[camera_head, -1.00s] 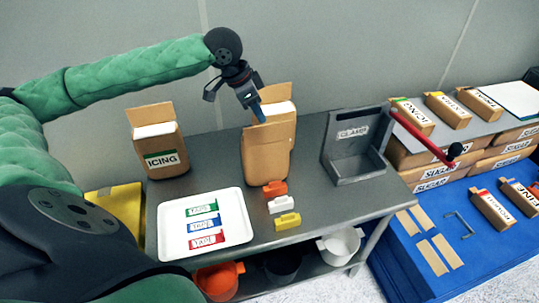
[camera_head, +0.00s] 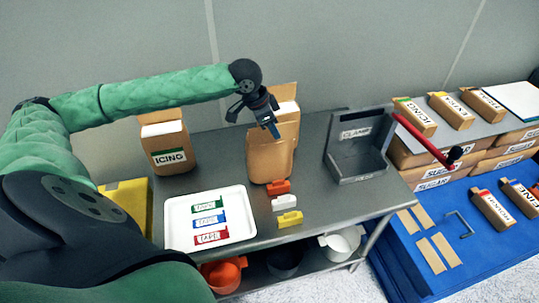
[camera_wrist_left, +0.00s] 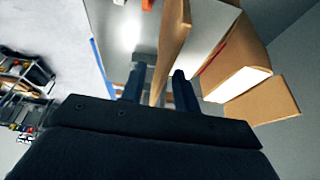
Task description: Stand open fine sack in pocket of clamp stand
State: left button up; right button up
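A brown open sack (camera_head: 268,160) stands upright on the grey table, its label not showing. Close behind it is another open sack (camera_head: 288,108) with white contents and a raised flap. My left gripper (camera_head: 274,131) points down at the front sack's top. In the left wrist view, the gripper (camera_wrist_left: 158,88) is open, with a thin brown sack panel (camera_wrist_left: 172,45) between its fingers and a gap beside the left finger. The grey clamp stand (camera_head: 356,133), labelled CLAMP, stands to the right with an empty pocket. My right gripper is not in view.
An open ICING sack (camera_head: 167,140) stands at the left. A white tray (camera_head: 180,241) holds tape labels. Orange, white and yellow clips (camera_head: 290,219) lie in front of the sack. A red lever (camera_head: 425,139) juts out right of the clamp stand. Table between sack and stand is clear.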

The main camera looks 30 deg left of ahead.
pick_arm(q)
jog(key=shift+f+p, duration=0.3)
jog(key=shift+p, duration=0.1)
dwell(0.8)
grip_shut()
jog(key=shift+w+r, duration=0.1)
dwell(1.3)
